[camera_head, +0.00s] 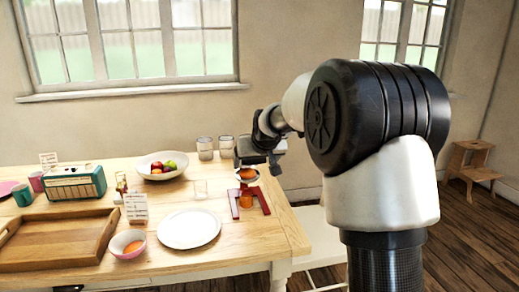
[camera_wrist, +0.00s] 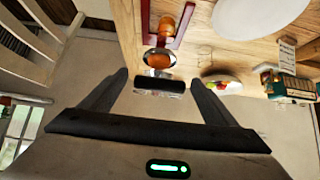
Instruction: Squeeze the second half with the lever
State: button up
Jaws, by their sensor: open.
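The press has a red frame (camera_head: 238,208) and stands near the table's right edge. An orange half (camera_head: 247,173) sits in its metal cup, and a glass of orange juice (camera_head: 246,201) stands beneath. In the wrist view, the orange half (camera_wrist: 160,57) and the juice glass (camera_wrist: 167,25) show beyond my fingers. The lever's black grip (camera_wrist: 160,85) lies across the gap between my fingertips. My gripper (camera_wrist: 160,78) is open; whether a finger touches the grip I cannot tell. In the head view, my gripper (camera_head: 260,157) is over the press and hides most of the lever.
A fruit bowl (camera_head: 162,173), a pink bowl (camera_head: 128,252), a wooden tray (camera_head: 58,239) and a green radio (camera_head: 75,190) stand further left. A pale chair (camera_head: 318,236) is right of the table.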

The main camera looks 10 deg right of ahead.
jog(key=p+v, duration=0.1)
jog(key=v, duration=0.9)
jog(key=shift+s+r, duration=0.2)
jog(key=shift+s, duration=0.15)
